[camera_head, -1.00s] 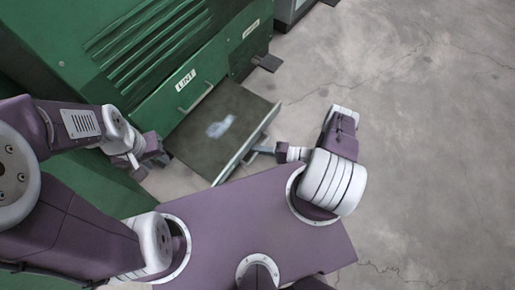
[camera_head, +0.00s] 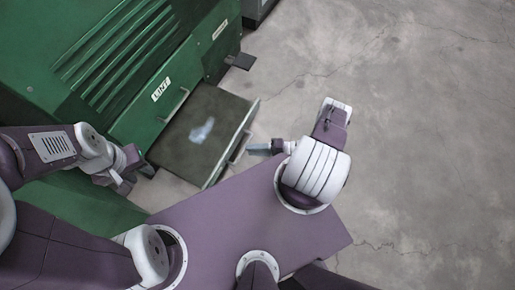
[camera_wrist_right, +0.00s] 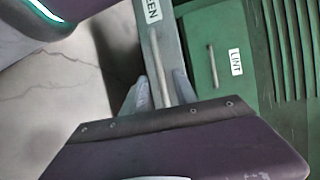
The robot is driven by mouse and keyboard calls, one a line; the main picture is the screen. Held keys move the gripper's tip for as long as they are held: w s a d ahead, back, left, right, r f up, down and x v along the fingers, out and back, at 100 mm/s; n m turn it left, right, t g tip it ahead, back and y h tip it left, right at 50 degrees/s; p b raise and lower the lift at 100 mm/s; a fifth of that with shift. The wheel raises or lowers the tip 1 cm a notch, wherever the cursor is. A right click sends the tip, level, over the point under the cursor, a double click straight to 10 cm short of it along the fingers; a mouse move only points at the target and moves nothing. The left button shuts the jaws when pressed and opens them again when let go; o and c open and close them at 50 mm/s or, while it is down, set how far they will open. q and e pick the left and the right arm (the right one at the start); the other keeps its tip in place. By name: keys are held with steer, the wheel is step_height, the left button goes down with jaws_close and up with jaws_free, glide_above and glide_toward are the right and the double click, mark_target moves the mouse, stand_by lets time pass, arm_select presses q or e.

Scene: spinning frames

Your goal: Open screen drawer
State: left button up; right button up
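The screen drawer (camera_head: 185,160) sticks well out of the green machine, a dark flat tray with a pale grey clump on it. Its front panel (camera_wrist_right: 158,20) carries a label ending in "EEN" in the right wrist view, with an upright bar handle (camera_wrist_right: 157,55). My right gripper (camera_head: 252,149) is just outside the drawer front in the head view. Its fingers (camera_wrist_right: 160,92) are apart, with the handle showing between them; whether they touch it I cannot tell. My left gripper (camera_head: 136,178) is empty, left of the drawer, its fingers seeming apart.
The green machine (camera_head: 100,60) fills the upper left, with louvres and a closed "LINT" panel (camera_head: 150,105) with its own handle above the drawer. A dark foot (camera_head: 243,61) juts from its right corner. Concrete floor (camera_head: 420,130) is clear to the right.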

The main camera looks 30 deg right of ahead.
steer(key=v, duration=0.4)
steer(key=shift+s+d, duration=0.1)
steer(key=shift+s, duration=0.05)
